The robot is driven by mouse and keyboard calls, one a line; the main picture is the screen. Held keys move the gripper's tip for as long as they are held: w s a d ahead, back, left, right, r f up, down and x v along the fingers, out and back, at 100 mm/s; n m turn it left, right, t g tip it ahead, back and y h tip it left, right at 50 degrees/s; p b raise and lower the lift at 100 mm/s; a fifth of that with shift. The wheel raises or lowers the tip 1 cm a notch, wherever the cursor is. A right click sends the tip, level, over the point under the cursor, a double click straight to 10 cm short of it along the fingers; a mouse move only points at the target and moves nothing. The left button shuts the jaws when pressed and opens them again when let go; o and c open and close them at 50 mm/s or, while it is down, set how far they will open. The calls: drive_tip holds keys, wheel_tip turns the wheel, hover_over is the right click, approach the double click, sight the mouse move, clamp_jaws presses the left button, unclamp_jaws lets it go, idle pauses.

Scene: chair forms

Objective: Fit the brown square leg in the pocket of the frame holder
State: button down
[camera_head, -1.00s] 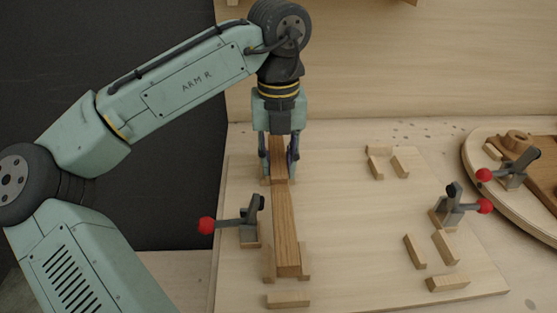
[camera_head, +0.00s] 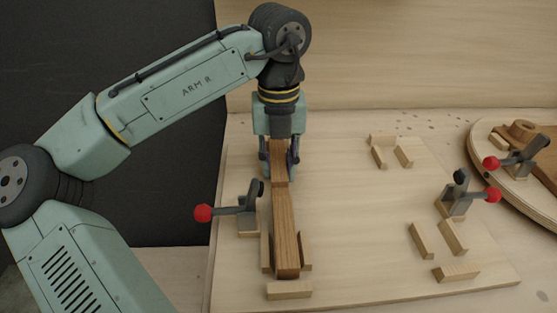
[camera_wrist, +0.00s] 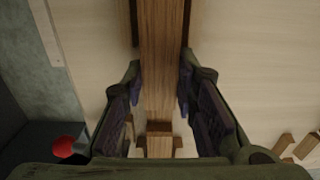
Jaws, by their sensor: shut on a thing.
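The brown square leg (camera_head: 285,230) lies lengthwise on the left of the light wooden board (camera_head: 345,240). Its near end sits between two small side blocks (camera_head: 306,252), with an end block (camera_head: 289,290) just in front of it. Any small gap there is hard to judge. My gripper (camera_head: 280,172) points down over the leg's far part and is shut on it, one finger on each side. In the wrist view the leg (camera_wrist: 161,60) runs between my fingers (camera_wrist: 160,90). The leg's underside and its contact with the board are hidden.
A red-knobbed toggle clamp (camera_head: 248,210) stands left of the leg. Another clamp (camera_head: 456,200) and several small blocks (camera_head: 452,236) stand at the right. A round wooden piece (camera_head: 490,185) with a clamp lies far right. The board's middle is clear.

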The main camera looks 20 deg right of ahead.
drive_tip(key=shift+s+f, duration=0.1)
drive_tip(key=shift+f, duration=0.2)
drive_tip(key=c, duration=1.2)
unclamp_jaws()
drive_tip(key=shift+f, duration=0.1)
